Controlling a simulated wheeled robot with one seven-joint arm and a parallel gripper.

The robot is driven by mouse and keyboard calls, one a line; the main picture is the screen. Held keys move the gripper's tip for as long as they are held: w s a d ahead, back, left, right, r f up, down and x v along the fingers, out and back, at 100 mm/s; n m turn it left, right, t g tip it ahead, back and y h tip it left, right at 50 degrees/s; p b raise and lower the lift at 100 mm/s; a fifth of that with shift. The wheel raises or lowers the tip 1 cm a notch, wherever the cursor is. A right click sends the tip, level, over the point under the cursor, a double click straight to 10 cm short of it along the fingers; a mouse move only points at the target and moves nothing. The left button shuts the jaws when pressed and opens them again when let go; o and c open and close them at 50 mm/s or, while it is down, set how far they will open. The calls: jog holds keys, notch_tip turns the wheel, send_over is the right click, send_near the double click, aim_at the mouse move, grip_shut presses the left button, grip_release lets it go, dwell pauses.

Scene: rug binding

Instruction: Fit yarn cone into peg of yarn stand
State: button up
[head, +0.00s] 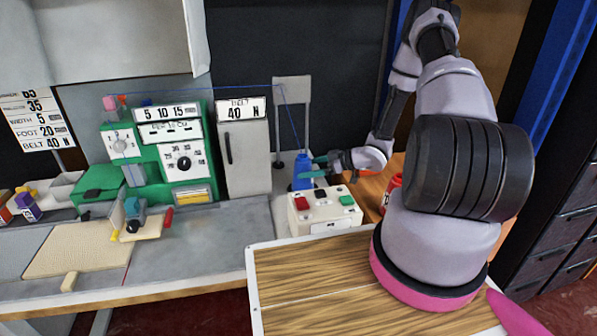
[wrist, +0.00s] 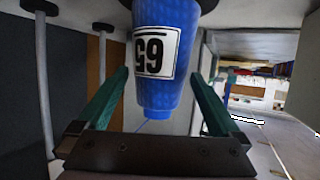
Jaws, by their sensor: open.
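The blue yarn cone (head: 303,180) stands upright beside the white control box, its narrow end up. In the wrist view the cone (wrist: 182,82) appears upside down, with a white label reading 65. My gripper (head: 313,167) is open, its green fingers on either side of the cone; a gap shows beside the narrow end. The grey yarn stand (head: 291,90) rises behind the cone, and a thin blue thread runs up to its top plate. A dark round disc (wrist: 207,4) shows at the cone's wide end. The peg is hidden, so I cannot tell how the cone sits on it.
The white control box (head: 322,208) with red and green buttons stands close in front of the cone. A green machine (head: 160,150) and a grey cabinet (head: 245,150) stand to the left. A red container (head: 392,188) is partly behind my arm. The wooden tabletop (head: 330,280) in front is clear.

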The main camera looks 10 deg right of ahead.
jog(key=v, duration=0.6)
jog(key=shift+d+r, duration=0.2)
jog(key=shift+d, duration=0.05)
jog(key=w+d+r+m+t+h, duration=0.1)
jog(key=w+d+r+m+h, duration=0.1)
jog(key=w+d+r+h, duration=0.3)
jog(key=w+d+r+m+t+h, duration=0.1)
jog(key=w+r+h, duration=0.1)
jog(key=r, duration=0.6)
jog(key=s+d+r+m+h, duration=0.2)
jog(key=r+h, duration=0.1)
jog(key=r, duration=0.5)
jog(key=s+d+r+m+h, duration=0.1)
jog(key=r+m+h, duration=0.15)
jog(key=r, duration=0.55)
jog(key=s+a+r+m, duration=0.4)
jog(key=s+r+m, duration=0.2)
jog(key=s+r, duration=0.65)
jog(key=s+a+r+m+g+y, duration=0.1)
jog(key=s+a, duration=0.3)
jog(key=s, duration=0.4)
jog(key=s+a+r+m+y, duration=0.1)
jog(key=s+a+y, duration=0.1)
jog(key=s+a, duration=0.3)
jog(key=s, duration=0.4)
jog(key=shift+s+m+g, duration=0.15)
jog(key=shift+m+g, duration=0.2)
jog(key=shift+g, duration=0.05)
